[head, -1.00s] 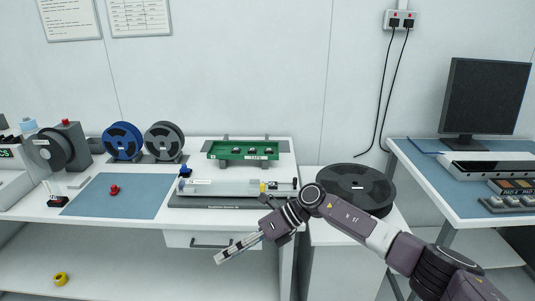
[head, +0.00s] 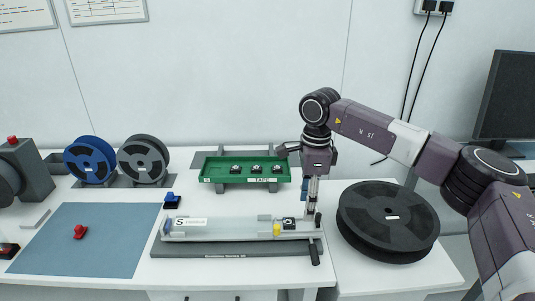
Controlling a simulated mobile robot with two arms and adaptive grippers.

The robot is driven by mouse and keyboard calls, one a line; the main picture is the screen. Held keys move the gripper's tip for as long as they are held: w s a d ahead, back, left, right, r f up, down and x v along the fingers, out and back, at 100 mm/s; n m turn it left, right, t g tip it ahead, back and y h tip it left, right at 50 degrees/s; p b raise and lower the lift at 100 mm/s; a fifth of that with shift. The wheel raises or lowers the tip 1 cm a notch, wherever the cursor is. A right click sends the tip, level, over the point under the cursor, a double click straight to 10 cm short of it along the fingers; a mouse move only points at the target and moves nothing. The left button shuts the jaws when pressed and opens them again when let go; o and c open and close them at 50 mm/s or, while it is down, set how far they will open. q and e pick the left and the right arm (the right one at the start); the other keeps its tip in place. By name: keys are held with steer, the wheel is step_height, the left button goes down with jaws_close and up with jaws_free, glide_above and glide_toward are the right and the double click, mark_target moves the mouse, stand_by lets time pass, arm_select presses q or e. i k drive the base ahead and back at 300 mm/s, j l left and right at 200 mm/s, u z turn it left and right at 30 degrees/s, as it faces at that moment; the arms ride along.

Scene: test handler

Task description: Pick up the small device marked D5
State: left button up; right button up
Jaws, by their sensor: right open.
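Three small dark devices with light markings, at the left (head: 235,169), middle (head: 256,169) and right (head: 277,169), sit in the green tray (head: 213,178). Another small dark device (head: 289,223) with a white mark sits at the right part of the clear tube fixture (head: 215,235). The markings are too small for me to tell which is D5. My right gripper (head: 312,207) points down, open and empty, above the fixture's right end, just right of that device and of the tray. My left gripper is not in view.
A large black reel (head: 388,218) stands right of the fixture. A blue reel (head: 90,160) and a grey reel (head: 143,158) stand at the back left. A blue piece (head: 172,201) lies left of the fixture. A red object (head: 80,232) sits on the mostly clear blue mat (head: 105,250).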

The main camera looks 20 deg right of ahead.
mark_target(276, 169)
steer(key=i, duration=0.95)
